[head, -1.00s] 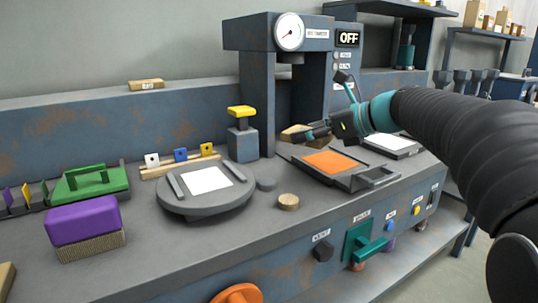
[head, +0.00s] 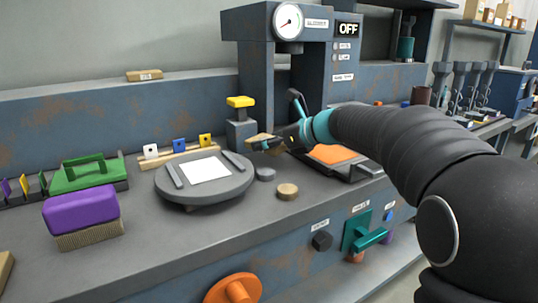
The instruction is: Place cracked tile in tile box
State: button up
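My gripper (head: 262,145) is above the bench, between the round turntable and the press. A small tan piece (head: 258,137) sits at its fingertips and appears to be gripped; it is too small to tell what it is. A white square tile (head: 209,169) lies on the round grey turntable (head: 180,198) between two bars; no crack shows at this size. I cannot tell which thing is the cracked tile, and no box is clearly marked as the tile box.
A yellow-topped post (head: 240,120) is behind my gripper. A round tan knob (head: 288,191) is in front.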

aim_at(269, 161)
jog(key=shift+f+b, duration=0.3)
jog(key=shift+f, duration=1.5)
jog(key=shift+f, duration=0.2)
jog(key=o, duration=1.3)
